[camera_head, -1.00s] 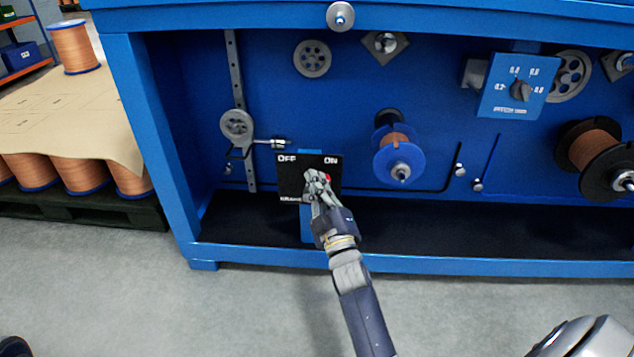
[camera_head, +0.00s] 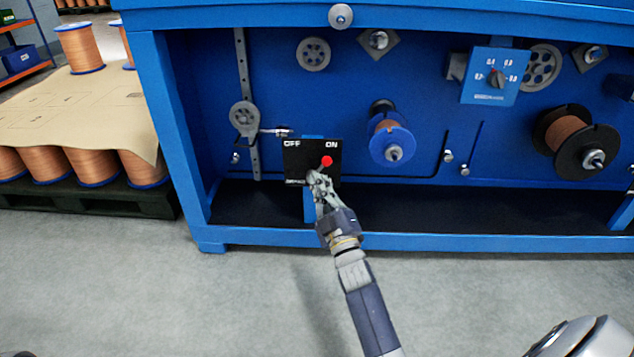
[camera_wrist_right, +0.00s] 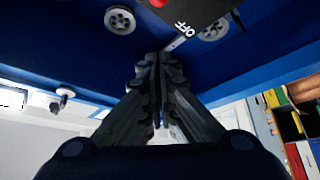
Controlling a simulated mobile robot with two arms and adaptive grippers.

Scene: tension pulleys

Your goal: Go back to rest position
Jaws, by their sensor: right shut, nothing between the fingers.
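My right gripper (camera_head: 317,180) is shut and empty. In the head view it is in front of the lower part of the black OFF/ON switch panel (camera_head: 296,160), just below the red knob (camera_head: 327,161), which is on the ON side. I cannot tell whether the fingertips touch the panel. In the right wrist view the closed fingers (camera_wrist_right: 158,62) point toward the blue machine, with the panel (camera_wrist_right: 205,12) at the top. My left gripper is not in view.
The blue machine frame (camera_head: 175,130) carries pulleys, a blue spool (camera_head: 392,146), a black spool (camera_head: 577,142) and a dial box (camera_head: 495,76). Copper spools (camera_head: 80,48) stand on a covered pallet at the left. The grey floor (camera_head: 200,300) in front is clear.

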